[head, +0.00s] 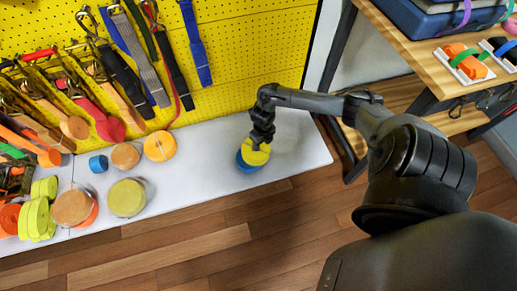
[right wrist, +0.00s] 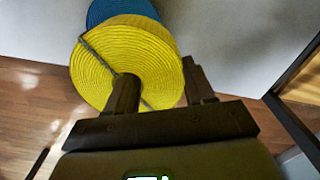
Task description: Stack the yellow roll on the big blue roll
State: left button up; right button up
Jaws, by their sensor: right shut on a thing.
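The yellow roll (head: 257,156) is in my right gripper (head: 262,144), near the right part of the white bench. In the right wrist view, the yellow roll (right wrist: 145,55) sits at the fingers of my right gripper (right wrist: 160,88): one finger is over its flat spiral face, the other by its outer edge. The big blue roll (head: 246,167) is under the yellow one, which hides most of its top. Its edge also shows behind the yellow roll in the right wrist view (right wrist: 120,10). I cannot tell whether the two rolls touch. My left gripper is not in view.
The white bench (head: 205,185) is clear around the blue roll. An orange roll (head: 160,146), a small blue roll (head: 98,165), a yellow-green roll (head: 126,198) and others stand to the left. A yellow pegboard (head: 250,50) with hanging straps rises behind. A wooden shelf (head: 430,60) stands at right.

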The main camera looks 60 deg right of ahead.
jog(key=shift+w+d+f+b, duration=0.2)
jog(key=shift+w+d+f, duration=0.1)
jog(key=shift+w, duration=0.15)
jog(key=shift+w+d+f+b, duration=0.15)
jog(key=shift+w+f+b, duration=0.1)
jog(key=shift+w, duration=0.2)
jog(key=shift+a+f+b, duration=0.1)
jog(key=shift+f+b, duration=0.2)
jog(key=shift+f, duration=0.25)
jog(key=shift+f+b, duration=0.9)
jog(key=shift+f, duration=0.55)
jog(key=shift+f, duration=0.15)
jog(key=o, duration=1.3)
